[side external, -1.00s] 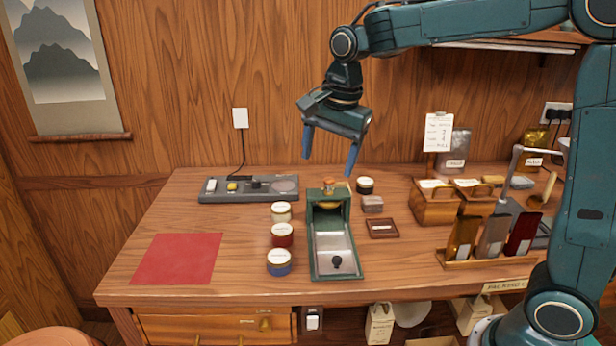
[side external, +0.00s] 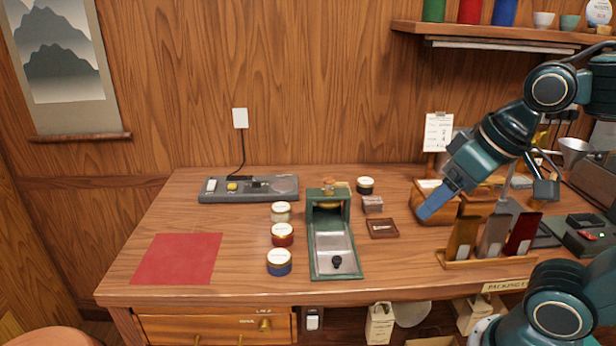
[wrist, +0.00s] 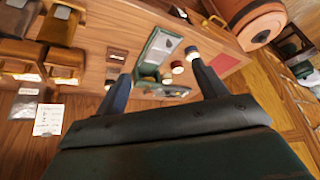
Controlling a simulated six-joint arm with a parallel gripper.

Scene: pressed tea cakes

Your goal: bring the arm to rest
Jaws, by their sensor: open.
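My gripper (side external: 438,204) is at the right of the side view, in the air over the right part of the bench, its blue fingers pointing down and left. In the wrist view my gripper (wrist: 160,95) shows two fingers wide apart with nothing between them. My arm is folded back toward the right edge of the side view. Part of the wooden box behind the fingers is hidden.
A green press (side external: 332,245) stands mid-bench, with several round tins such as the red one (side external: 282,235) to its left. A red mat (side external: 178,258) lies at the left. A rack of pouches (side external: 490,240) and a wooden box (side external: 430,188) are near my gripper. A shelf (side external: 500,33) hangs above.

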